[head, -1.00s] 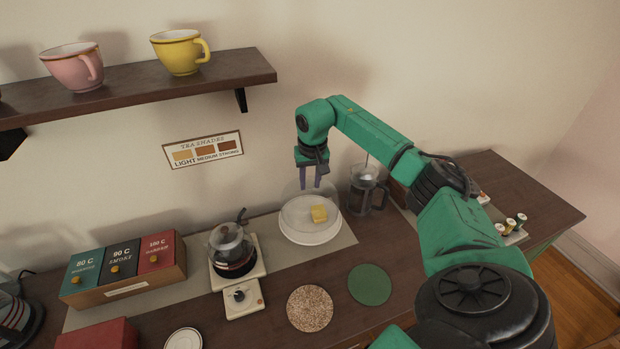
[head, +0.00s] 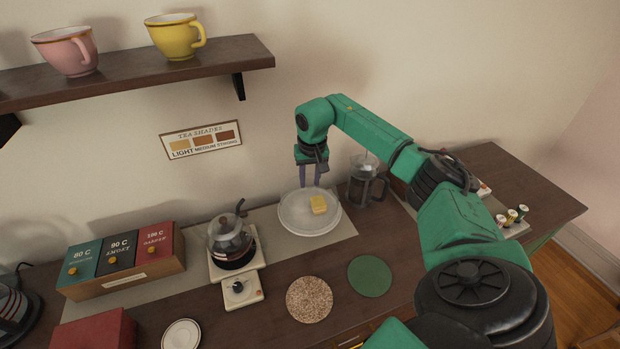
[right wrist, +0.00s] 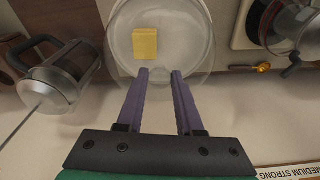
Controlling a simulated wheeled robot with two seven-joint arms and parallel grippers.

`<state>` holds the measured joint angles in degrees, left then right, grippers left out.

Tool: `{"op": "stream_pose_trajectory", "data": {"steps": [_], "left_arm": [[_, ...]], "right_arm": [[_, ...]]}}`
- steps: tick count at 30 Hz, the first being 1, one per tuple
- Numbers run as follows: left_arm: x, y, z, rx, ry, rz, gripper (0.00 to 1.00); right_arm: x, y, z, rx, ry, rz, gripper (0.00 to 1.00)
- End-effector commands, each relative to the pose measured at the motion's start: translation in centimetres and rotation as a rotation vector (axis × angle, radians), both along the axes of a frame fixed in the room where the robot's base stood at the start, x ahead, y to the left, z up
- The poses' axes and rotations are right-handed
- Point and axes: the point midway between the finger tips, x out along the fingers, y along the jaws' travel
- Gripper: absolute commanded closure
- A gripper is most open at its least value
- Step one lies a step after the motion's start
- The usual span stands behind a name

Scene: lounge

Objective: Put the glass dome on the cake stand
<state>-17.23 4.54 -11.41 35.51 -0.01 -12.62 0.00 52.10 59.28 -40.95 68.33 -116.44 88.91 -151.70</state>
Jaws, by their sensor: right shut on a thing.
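The white cake stand (head: 310,231) stands on the grey mat on the counter, with a yellow block of cake (head: 318,204) on it. The clear glass dome (head: 292,204) is faint in the head view, low over the cake and stand. It also shows in the right wrist view (right wrist: 190,30) around the yellow cake (right wrist: 145,44). My right gripper (head: 310,184) points down from above and is shut on the dome near its top. Its purple fingers (right wrist: 161,78) show in the right wrist view. I cannot tell whether the dome's rim touches the stand. My left gripper is out of view.
A French press (head: 366,184) stands close right of the stand, and a glass kettle on a burner (head: 232,245) stands left. A green coaster (head: 370,276) and a speckled coaster (head: 309,300) lie in front. A shelf with cups (head: 140,75) hangs upper left.

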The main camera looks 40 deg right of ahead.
Motion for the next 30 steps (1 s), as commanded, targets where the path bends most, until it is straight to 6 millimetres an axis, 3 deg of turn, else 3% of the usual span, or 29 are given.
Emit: {"op": "stream_pose_trajectory", "data": {"steps": [26,27,29,30], "left_arm": [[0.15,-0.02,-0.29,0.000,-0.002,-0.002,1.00],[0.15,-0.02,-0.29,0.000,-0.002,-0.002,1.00],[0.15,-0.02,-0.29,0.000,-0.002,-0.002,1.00],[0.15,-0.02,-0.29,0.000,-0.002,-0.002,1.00]], "right_arm": [[-0.02,0.03,-0.56,0.000,-0.003,-0.001,1.00],[-0.02,0.02,-0.56,0.000,-0.003,-0.001,0.57],[-0.02,0.02,-0.56,0.000,-0.003,-0.001,0.34],[-0.03,0.02,-0.56,0.000,-0.002,-0.001,0.30]]}}
